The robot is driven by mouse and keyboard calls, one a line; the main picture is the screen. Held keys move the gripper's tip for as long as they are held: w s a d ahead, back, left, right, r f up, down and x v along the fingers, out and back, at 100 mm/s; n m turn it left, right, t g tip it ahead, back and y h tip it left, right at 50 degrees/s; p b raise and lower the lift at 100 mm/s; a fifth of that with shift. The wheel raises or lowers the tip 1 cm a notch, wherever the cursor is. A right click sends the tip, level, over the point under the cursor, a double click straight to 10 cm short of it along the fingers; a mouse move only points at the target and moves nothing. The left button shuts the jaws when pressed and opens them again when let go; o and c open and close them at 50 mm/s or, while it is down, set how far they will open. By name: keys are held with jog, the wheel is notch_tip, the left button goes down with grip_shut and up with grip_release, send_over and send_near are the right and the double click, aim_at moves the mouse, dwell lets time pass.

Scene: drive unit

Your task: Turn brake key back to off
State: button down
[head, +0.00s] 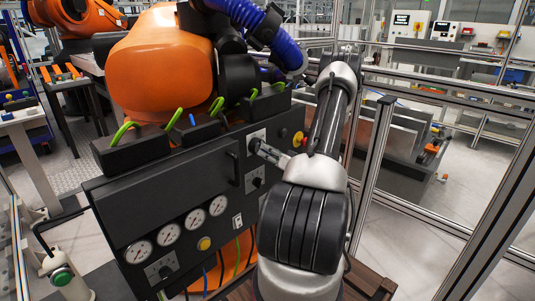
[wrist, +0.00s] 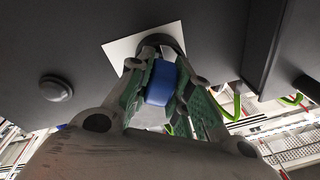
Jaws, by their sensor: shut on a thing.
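The brake key (wrist: 161,84) shows as a blue grip between my fingers in the wrist view, at a white plate (wrist: 118,47) on the dark panel. My gripper (head: 258,147) reaches the upper right part of the black control panel (head: 190,190) in the head view. In the wrist view its green-padded fingers are shut on the blue key, one on each side. The key's far end and the dark round base behind it are partly hidden by the fingers. The plate's off and on marks cannot be read. In the head view the key is hidden by my gripper.
Below are rotary switches (head: 256,178), several gauges (head: 195,219) and a yellow button (head: 204,243). A fence post (head: 372,170) stands close to my arm's right.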

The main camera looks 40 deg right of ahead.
jog(key=n, duration=0.4)
jog(key=shift+d+r+n+y, duration=0.1)
jog(key=shift+n+y, duration=0.2)
jog(key=n, duration=0.3)
jog(key=shift+d+g, duration=0.1)
jog(key=shift+g, duration=0.3)
jog(key=c, duration=1.2)
grip_release()
jog(key=s+d, duration=0.2)
jog(key=s, duration=0.9)
jog(key=shift+s+d+f, duration=0.15)
jog(key=shift+s+f, duration=0.2)
